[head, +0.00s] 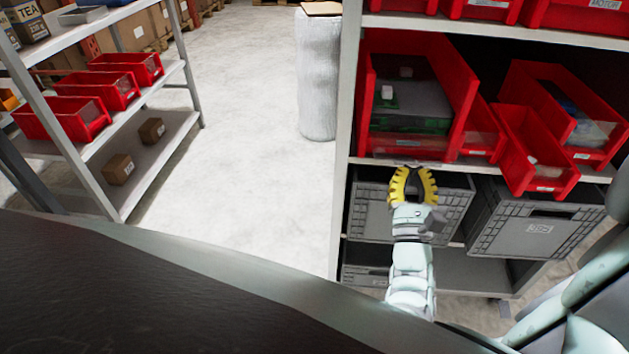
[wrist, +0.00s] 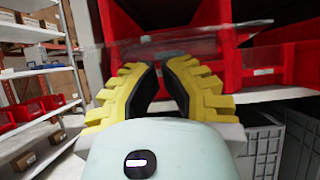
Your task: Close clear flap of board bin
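The board bin (head: 467,88) is a large red bin on the middle shelf of the right rack, with green circuit boards (head: 410,124) and a small white block inside. Its clear flap (wrist: 165,43) shows as a see-through panel with a pale edge across the bin's front in the wrist view. In the head view it is faint and hard to make out. My gripper (head: 414,172) has yellow ribbed fingers, open with a gap between the tips and nothing held. It is just below and in front of the bin's front edge. I cannot tell whether it touches the flap.
More red bins stand to the right, one tilted bin (head: 537,160) jutting past the shelf edge. Grey crates (head: 532,228) sit below, close to my gripper. A left rack (head: 150,140) holds red bins and boxes. The floor between the racks is clear, with a wrapped white column (head: 318,80) behind.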

